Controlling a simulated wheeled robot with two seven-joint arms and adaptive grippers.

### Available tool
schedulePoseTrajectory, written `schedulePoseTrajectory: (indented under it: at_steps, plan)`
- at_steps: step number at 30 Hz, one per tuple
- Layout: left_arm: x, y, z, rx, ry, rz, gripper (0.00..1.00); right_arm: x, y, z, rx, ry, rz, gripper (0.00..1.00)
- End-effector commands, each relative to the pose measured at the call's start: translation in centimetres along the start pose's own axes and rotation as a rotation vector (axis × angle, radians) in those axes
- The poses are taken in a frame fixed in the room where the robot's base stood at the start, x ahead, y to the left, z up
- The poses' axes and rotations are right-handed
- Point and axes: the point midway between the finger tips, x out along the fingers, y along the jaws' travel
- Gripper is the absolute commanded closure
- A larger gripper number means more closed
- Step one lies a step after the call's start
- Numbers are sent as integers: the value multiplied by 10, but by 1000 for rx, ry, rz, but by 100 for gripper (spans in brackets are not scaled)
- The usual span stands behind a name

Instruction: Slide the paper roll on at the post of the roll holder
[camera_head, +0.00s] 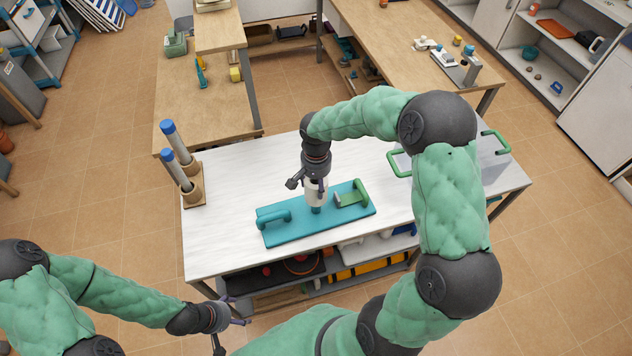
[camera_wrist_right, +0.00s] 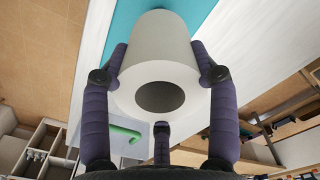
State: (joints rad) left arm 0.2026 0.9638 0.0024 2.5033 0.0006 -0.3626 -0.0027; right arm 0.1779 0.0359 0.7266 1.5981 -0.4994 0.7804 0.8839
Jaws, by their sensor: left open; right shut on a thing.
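The white paper roll (camera_head: 316,194) is upright above the teal board (camera_head: 292,234). It also shows in the right wrist view (camera_wrist_right: 160,52), with a dark hole in its near end. My right gripper (camera_head: 315,183) is shut around its upper part. A short teal stub (camera_head: 317,210), apparently the post of the roll holder, shows just below the roll. I cannot tell whether the roll is around it or only above it. The board also carries a teal arched part (camera_head: 273,217) and a green bracket (camera_head: 352,197). My left gripper (camera_head: 231,336) is open and empty, off the table's front.
The white table (camera_head: 225,238) has free room left of the board. Two blue-capped tubes in brown holders (camera_head: 194,190) stand at its left edge. A tray with green handles (camera_head: 398,163) lies at the right, partly behind my right arm. Shelves with items are under the table.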

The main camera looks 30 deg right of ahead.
Motion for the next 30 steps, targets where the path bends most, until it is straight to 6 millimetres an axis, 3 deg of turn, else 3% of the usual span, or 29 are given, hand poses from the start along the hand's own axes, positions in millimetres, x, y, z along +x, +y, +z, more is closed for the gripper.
schedulePoseTrajectory:
  at_steps: [30]
  plan:
    - [16, -6, -1, 0, 0, 0, 22, 22, 0, 0, 0, 0, 0, 76]
